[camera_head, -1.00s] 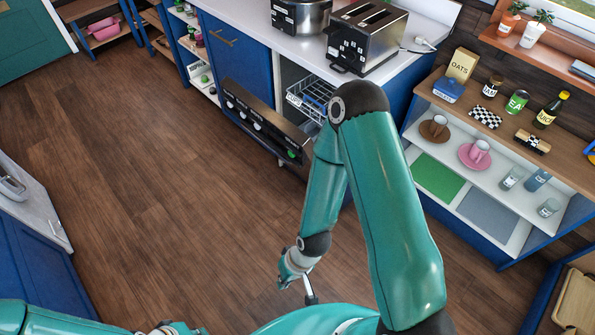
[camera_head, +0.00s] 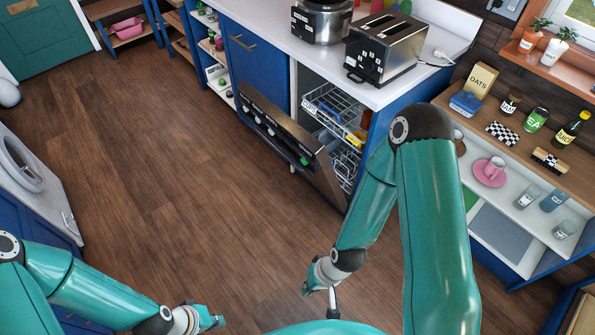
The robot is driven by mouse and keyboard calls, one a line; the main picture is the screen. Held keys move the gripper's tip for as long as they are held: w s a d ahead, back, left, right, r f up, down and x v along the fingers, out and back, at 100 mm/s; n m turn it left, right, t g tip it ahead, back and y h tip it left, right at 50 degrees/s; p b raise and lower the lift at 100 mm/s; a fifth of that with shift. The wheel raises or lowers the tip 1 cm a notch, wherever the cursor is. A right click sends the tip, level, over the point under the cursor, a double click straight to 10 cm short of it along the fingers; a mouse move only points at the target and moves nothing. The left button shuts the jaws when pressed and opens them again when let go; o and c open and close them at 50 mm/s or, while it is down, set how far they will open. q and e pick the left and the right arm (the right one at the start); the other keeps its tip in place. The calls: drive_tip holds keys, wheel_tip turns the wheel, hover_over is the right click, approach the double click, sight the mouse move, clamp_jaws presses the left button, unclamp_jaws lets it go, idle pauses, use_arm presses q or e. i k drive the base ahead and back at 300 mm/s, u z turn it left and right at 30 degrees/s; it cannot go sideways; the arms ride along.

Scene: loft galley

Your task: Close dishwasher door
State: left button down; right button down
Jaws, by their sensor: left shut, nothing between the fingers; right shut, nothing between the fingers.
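The dishwasher stands under the white counter at upper centre, left of the open shelf unit. Its door (camera_head: 285,130) is partly open, tilted outward, with a dark control strip and several buttons along its top edge. Behind it, wire dish racks (camera_head: 335,103) show, with a yellow item and a few other items inside. My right arm covers part of the dishwasher's right side. My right gripper (camera_head: 325,283) is low in the centre, shut and empty, apart from the door. My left gripper (camera_head: 210,319) is at the bottom left of centre, shut and empty, far from the door.
A toaster (camera_head: 382,48) and a pot (camera_head: 320,20) stand on the counter (camera_head: 275,25). A shelf unit with jars, cups and glasses is at right. The wooden floor (camera_head: 150,160) between is clear.

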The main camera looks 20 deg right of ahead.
sight(289, 139)
drive_tip(key=z, duration=0.05)
drive_tip(key=i, duration=1)
drive_tip(key=u, duration=0.05)
